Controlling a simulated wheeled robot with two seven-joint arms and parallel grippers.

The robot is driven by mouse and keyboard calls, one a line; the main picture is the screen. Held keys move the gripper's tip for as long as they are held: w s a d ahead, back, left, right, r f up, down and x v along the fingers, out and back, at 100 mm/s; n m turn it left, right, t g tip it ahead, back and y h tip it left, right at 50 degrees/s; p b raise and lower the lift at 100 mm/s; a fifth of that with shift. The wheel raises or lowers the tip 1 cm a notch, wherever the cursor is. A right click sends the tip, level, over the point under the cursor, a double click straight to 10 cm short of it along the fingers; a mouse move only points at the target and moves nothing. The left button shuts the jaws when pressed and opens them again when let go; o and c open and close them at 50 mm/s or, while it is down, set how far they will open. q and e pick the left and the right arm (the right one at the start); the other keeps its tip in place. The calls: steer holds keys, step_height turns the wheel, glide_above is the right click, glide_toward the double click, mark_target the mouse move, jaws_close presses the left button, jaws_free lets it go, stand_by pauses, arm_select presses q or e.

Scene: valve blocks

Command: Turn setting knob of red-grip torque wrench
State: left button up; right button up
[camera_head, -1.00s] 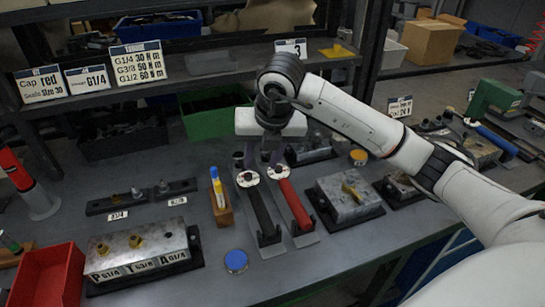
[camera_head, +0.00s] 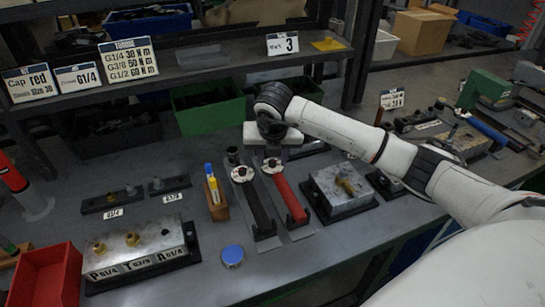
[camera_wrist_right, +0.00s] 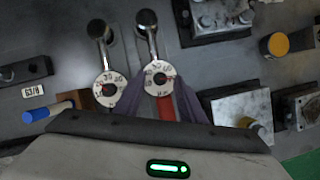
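The red-grip torque wrench (camera_head: 290,199) lies on the bench in a holder, its red handle toward me. Its round white setting dial (camera_head: 271,166) is at the far end of the handle. My right gripper (camera_head: 271,154) is over this dial. In the right wrist view the dial (camera_wrist_right: 159,77) shows between my two dark fingers (camera_wrist_right: 160,82), one on each side. The fingers are spread; whether they touch the dial is unclear. The black-grip torque wrench (camera_head: 260,212) lies close on the left, with its own white dial (camera_head: 242,174). My left gripper is out of view.
A valve block (camera_head: 135,252) and a red bin (camera_head: 45,277) are at the front left. A marker in a wooden holder (camera_head: 217,206) stands left of the wrenches. A metal block (camera_head: 340,190) is on the right, a blue cap (camera_head: 232,256) in front. A green bin (camera_head: 208,109) is behind.

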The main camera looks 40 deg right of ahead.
jaws_close()
